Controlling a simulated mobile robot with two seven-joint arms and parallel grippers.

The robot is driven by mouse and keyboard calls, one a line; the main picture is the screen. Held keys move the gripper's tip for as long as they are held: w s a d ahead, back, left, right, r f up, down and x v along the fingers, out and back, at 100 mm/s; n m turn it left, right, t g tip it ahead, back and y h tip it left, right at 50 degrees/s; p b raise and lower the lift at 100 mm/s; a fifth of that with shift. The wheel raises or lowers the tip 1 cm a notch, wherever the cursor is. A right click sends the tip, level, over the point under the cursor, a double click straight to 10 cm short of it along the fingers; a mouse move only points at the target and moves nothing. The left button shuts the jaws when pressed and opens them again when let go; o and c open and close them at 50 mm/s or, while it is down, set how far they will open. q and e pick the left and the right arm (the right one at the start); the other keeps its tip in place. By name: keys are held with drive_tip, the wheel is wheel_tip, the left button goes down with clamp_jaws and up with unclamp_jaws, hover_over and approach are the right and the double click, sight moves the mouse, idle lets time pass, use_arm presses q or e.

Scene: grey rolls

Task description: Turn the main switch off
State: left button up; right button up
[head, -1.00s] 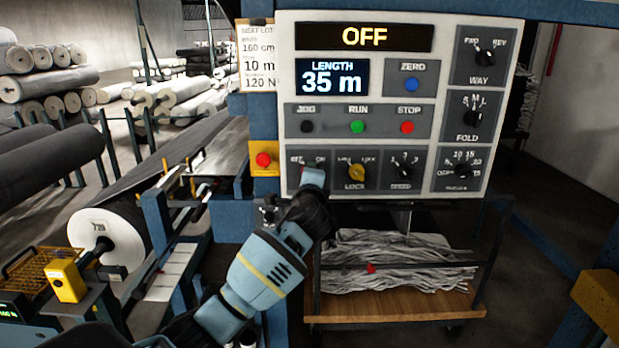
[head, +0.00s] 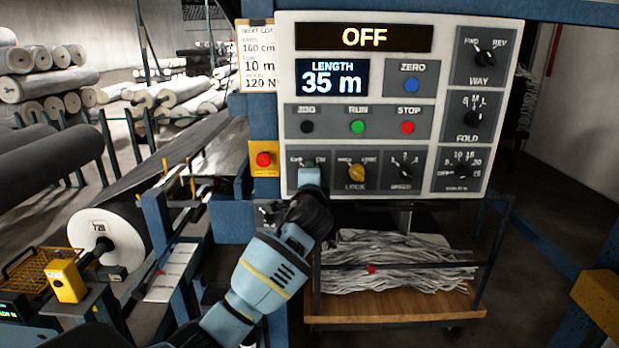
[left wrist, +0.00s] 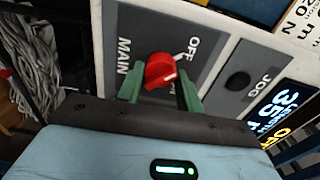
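The main switch is a red knob (left wrist: 160,71) on a grey plate marked MAIN and OFF in the left wrist view. My left gripper (left wrist: 160,85) has its green fingers on either side of the knob, close to its edges. I cannot tell whether they touch it. In the head view the left gripper (head: 309,176) is at the panel's lower left corner and covers the knob. The white control panel (head: 465,23) has a top display (head: 364,38) reading OFF. The knob's exact pointing is hard to read. My right gripper is out of view.
The yellow LOCK knob (head: 356,172) is just right of my left gripper. A red button on a yellow box (head: 263,160) is just left. JOG (head: 307,127), RUN (head: 357,127) and STOP (head: 407,127) buttons sit above. A cart (head: 400,307) stands below the panel.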

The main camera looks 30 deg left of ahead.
use_arm(q)
drive_tip(key=o, duration=0.4)
drive_tip(key=v, duration=0.7)
drive_tip(key=shift+s+d, duration=0.2)
drive_tip(key=shift+s, duration=0.15)
idle(0.3)
